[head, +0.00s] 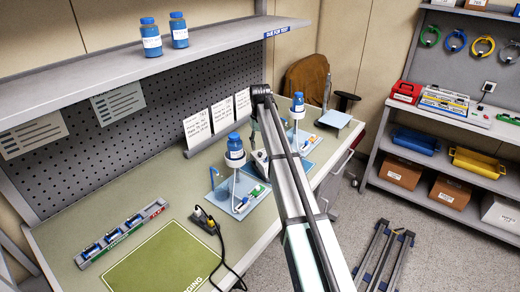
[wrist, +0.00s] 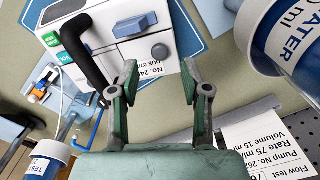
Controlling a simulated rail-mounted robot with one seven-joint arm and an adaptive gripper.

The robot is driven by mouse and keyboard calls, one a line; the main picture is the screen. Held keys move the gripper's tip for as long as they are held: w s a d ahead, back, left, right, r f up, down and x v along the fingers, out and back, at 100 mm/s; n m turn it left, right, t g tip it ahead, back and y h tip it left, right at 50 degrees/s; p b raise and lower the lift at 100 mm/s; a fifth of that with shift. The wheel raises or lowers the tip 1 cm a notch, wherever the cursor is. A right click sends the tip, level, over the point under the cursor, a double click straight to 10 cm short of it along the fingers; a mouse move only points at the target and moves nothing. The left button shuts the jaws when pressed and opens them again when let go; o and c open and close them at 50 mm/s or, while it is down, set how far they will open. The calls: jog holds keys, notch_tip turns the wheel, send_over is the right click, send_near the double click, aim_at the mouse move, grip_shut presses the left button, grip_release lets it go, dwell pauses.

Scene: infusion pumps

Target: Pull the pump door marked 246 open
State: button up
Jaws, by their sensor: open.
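In the wrist view a white infusion pump (wrist: 158,50) lies at the top centre, with a label reading "No. 24" and the rest of the number cut off behind a finger. A front panel with a blue latch-like piece (wrist: 135,25) shows on it. A thick black curved bar (wrist: 82,50) lies over its left side. My gripper (wrist: 160,75) is open and empty, its two fingers apart in front of the pump's label side. I cannot tell whether a fingertip touches it. In the head view my arm hides most of that area; a white pump part (head: 260,157) shows beside it.
A water bottle (wrist: 295,40) is close at right in the wrist view, above a flow test card (wrist: 270,145). In the head view bottles stand on supports, one left of my arm (head: 235,147), one beyond it (head: 298,104). A shelf (head: 140,75) overhangs the bench's back.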

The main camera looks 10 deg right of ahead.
aim_at(260, 153)
jog(key=shift+f+p, duration=0.45)
jog(key=shift+f, duration=1.75)
grip_shut()
